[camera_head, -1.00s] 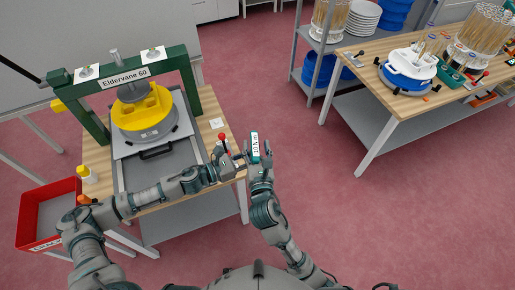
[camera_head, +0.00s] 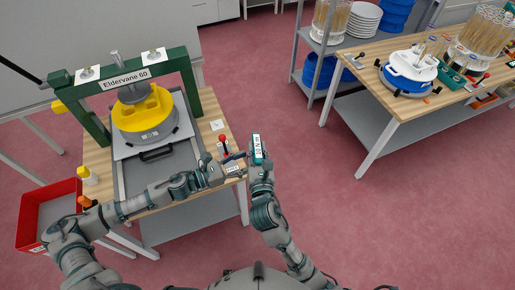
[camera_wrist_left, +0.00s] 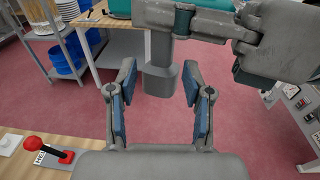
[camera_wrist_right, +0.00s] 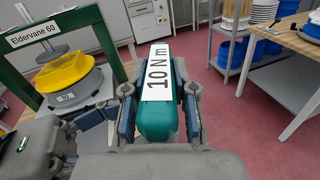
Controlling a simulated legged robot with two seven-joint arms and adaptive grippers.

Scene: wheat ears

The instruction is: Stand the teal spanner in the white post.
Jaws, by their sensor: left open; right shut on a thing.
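The teal spanner (camera_head: 258,148), with a white "10 N m" label, is in my right gripper (camera_head: 262,165). In the right wrist view its teal body (camera_wrist_right: 158,118) lies between the fingers, which are shut on it. It is held in the air beyond the table's right edge. My left gripper (camera_head: 238,158) is just left of it, open; its fingers (camera_wrist_left: 157,100) are apart and empty in the left wrist view. A small white square piece (camera_head: 217,124) is on the left table; I cannot tell whether it is the white post.
A red-knobbed lever (camera_head: 223,140) stands on the left table (camera_head: 207,104) near my left gripper. The green press frame (camera_head: 88,120) holds a yellow part (camera_head: 150,108). A red bin (camera_head: 40,215) is at left. The right table (camera_head: 440,95) is crowded; floor between is clear.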

